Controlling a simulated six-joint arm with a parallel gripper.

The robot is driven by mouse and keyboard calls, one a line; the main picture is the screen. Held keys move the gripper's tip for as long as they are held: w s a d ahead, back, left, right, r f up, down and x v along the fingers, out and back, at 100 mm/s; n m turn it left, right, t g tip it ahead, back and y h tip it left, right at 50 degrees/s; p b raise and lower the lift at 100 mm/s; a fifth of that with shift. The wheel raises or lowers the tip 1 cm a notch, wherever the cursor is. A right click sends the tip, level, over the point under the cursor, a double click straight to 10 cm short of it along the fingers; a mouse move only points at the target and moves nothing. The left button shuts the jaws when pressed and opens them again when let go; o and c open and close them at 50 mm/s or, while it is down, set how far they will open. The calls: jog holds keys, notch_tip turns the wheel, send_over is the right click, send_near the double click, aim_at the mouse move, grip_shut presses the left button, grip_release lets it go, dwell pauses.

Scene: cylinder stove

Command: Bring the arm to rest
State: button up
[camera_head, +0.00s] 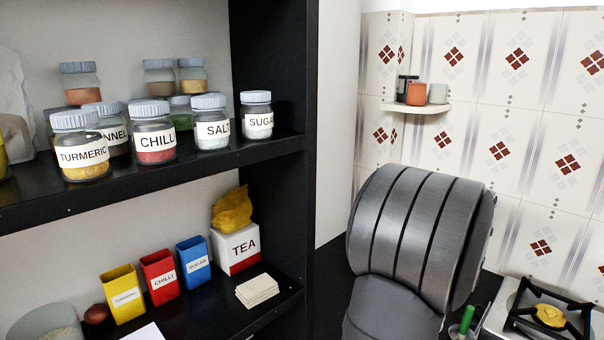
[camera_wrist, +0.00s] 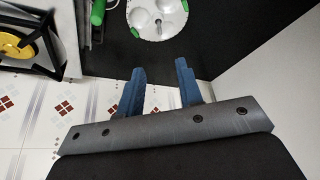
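My gripper (camera_wrist: 160,66) shows in the wrist view with its two blue fingers apart and nothing between them. It is not visible in the head view, where my large grey arm link covers the right middle of the picture. In the wrist view the fingertips point toward a dark counter (camera_wrist: 205,38), with a white rounded object with green parts (camera_wrist: 157,18) beyond them. I cannot tell how far the tips are from the counter.
A stove with a yellow burner (camera_head: 549,315) stands at lower right. A green-handled item (camera_head: 466,320) is beside it. A black shelf (camera_head: 240,155) holds labelled jars at left. Below are coloured tins and a TEA box (camera_head: 236,250). A small wall shelf (camera_head: 415,107) holds cups.

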jog(key=a+x, duration=0.1)
jog(key=x, duration=1.6)
jog(key=w+a+r, duration=0.3)
jog(key=w+a, duration=0.1)
jog(key=w, duration=0.2)
jog(key=shift+w+a+r, duration=0.15)
jog(key=shift+w+a, duration=0.05)
jog(key=shift+a, duration=0.2)
